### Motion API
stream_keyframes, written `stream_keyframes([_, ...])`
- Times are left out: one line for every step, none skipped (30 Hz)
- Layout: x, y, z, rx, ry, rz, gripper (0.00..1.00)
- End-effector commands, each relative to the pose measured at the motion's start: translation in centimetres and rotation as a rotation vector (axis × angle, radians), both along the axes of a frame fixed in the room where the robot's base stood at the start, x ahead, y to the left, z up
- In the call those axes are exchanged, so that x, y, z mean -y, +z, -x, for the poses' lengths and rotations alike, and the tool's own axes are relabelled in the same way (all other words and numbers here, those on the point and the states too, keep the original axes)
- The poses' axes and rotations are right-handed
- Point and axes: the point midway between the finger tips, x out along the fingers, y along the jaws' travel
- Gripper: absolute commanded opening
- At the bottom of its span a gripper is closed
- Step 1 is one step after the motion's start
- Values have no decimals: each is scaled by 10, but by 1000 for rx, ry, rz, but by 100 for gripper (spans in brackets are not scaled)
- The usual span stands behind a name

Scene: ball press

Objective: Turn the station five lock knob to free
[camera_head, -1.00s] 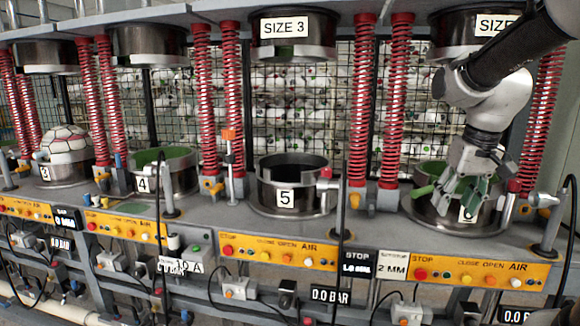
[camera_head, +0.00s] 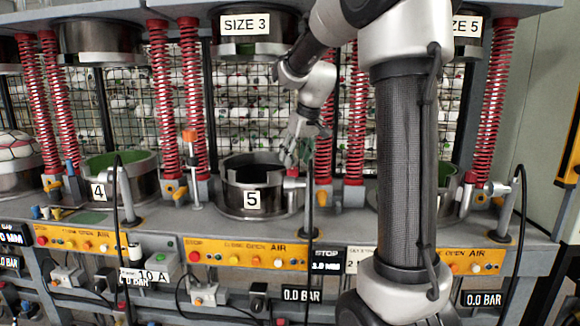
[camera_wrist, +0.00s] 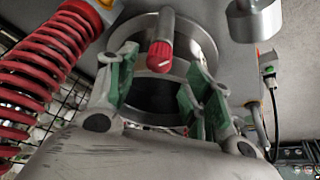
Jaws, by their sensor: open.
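Station five is the dark, open metal ring mould (camera_head: 235,196) with a "5" label (camera_head: 252,199) in the head view. My gripper (camera_head: 290,158) is above its right rim, next to the lock fitting (camera_head: 294,183). In the wrist view, a red knob (camera_wrist: 160,55) on the end of a grey metal rod points between my gripper's (camera_wrist: 158,78) two green-padded fingers. The fingers are spread apart, one on each side, with gaps to the knob. The knob's turn position cannot be told. The gripper hides part of the fitting in the head view.
Red springs (camera_head: 355,120) stand right of station five, and a red spring (camera_wrist: 55,65) is close on the left in the wrist view. A post with an orange top (camera_head: 190,140) stands left. A yellow button panel (camera_head: 245,254) runs below.

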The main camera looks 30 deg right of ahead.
Motion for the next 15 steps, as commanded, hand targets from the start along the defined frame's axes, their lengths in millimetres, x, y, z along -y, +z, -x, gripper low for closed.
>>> stream_keyframes([-1, -9, -3, -3, 0, -1, 51])
stream_keyframes([-1, -14, -4, -4, 0, -1, 51])
stream_keyframes([-1, -19, -7, -3, 0, -1, 51])
stream_keyframes([-1, -22, -8, -2, 0, -1, 51])
stream_keyframes([-1, -25, -10, -2, -1, -1, 51])
stream_keyframes([-1, -28, -11, -2, -1, -1, 51])
stream_keyframes([-1, -30, -12, -1, -1, -1, 51])
stream_keyframes([-1, -32, -13, -1, -1, 0, 51])
stream_keyframes([-1, -33, -13, 0, -1, 0, 51])
stream_keyframes([-1, -34, -14, 0, -1, 0, 51])
stream_keyframes([-1, -34, -14, 0, -1, 0, 51])
stream_keyframes([-1, -35, -14, 0, -1, 0, 51])
stream_keyframes([-1, -35, -14, 0, -1, 0, 51])
stream_keyframes([-1, -35, -14, 0, -1, 0, 51])
stream_keyframes([-1, -35, -14, 0, -1, 0, 51])
